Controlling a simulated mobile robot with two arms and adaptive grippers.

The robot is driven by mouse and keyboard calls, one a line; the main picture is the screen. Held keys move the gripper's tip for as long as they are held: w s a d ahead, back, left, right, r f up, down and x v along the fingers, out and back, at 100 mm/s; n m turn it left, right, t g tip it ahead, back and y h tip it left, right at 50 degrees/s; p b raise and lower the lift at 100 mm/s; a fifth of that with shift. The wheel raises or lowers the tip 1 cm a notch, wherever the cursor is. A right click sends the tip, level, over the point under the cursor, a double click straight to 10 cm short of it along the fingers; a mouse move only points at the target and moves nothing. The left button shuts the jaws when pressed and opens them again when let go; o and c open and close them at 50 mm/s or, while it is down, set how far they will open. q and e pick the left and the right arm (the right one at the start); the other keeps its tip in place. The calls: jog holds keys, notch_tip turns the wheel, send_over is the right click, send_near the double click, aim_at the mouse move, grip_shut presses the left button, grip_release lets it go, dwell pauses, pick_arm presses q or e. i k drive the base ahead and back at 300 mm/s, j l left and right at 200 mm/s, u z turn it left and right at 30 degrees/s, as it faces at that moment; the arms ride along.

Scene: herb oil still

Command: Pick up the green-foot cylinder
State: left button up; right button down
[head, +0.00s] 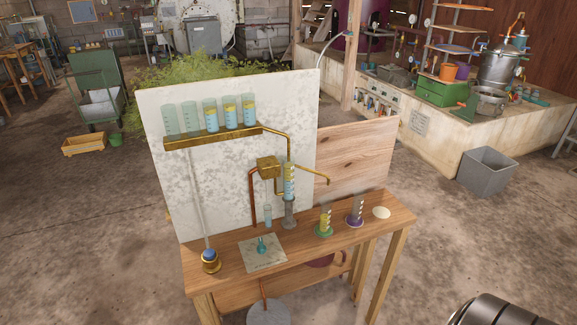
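The green-foot cylinder (325,219) stands upright on the wooden bench (225,280), right of its middle. It is clear glass with yellow liquid inside, white marks up its side and a round green foot. A similar cylinder with a purple foot (355,211) stands just right of it, slightly further back. Neither of my grippers is in view. A dark rounded part at the bottom right corner looks like part of my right arm, well away from the bench.
A mottled white panel (175,205) rises behind the bench, with a brass shelf (215,137) of glass cylinders. A bent brass pipe (318,176) juts out above and behind the green-foot cylinder. A cream disc (381,213) lies at the right end. The bench front before the cylinder is clear.

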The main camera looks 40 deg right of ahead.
aim_at(323, 228)
jog(key=z, duration=1.45)
jog(key=j, duration=0.5)
